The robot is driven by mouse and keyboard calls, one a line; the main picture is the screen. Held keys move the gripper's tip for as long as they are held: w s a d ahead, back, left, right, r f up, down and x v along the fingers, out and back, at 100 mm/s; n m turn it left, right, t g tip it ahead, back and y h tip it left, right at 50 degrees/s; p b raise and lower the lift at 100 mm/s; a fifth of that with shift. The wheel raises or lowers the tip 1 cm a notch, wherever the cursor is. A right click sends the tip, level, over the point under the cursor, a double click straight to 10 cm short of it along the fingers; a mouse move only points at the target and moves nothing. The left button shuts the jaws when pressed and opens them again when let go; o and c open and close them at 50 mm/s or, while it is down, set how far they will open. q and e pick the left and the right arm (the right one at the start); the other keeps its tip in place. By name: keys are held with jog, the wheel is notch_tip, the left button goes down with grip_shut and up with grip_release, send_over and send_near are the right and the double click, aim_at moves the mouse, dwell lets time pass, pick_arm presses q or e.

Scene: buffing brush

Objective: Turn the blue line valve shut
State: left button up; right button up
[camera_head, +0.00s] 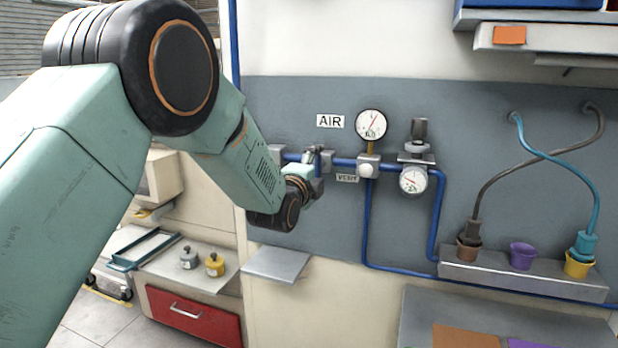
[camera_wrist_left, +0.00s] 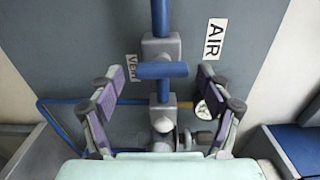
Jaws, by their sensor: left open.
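The blue line valve shows in the left wrist view, with a grey body (camera_wrist_left: 161,47) on the blue pipe (camera_wrist_left: 160,14) and a blue bar handle (camera_wrist_left: 161,70) lying crosswise to that pipe. My left gripper (camera_wrist_left: 160,84) is open, with one finger on each side of the handle and visible gaps to both its ends. How near the fingers are in depth I cannot tell. In the head view my left gripper (camera_head: 318,161) is at the pipe, left of the gauges, and hides most of the valve. My right gripper is in neither view.
An AIR sign (camera_head: 330,121), a round gauge (camera_head: 371,124) and a regulator with a second gauge (camera_head: 413,180) are close right of my gripper. A small grey shelf (camera_head: 277,263) juts out below. A ledge (camera_head: 520,275) with coloured cups and hoses is at right.

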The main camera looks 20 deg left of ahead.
pick_arm(q)
jog(key=s, duration=1.1)
jog(key=shift+s+a, duration=0.2)
jog(key=shift+s, duration=0.1)
jog(key=shift+w+d, duration=0.15)
jog(key=shift+w, duration=2.9)
jog(key=shift+w+d, duration=0.1)
jog(key=shift+w, duration=2.9)
jog(key=shift+s+r, duration=0.1)
jog(key=shift+s, duration=0.05)
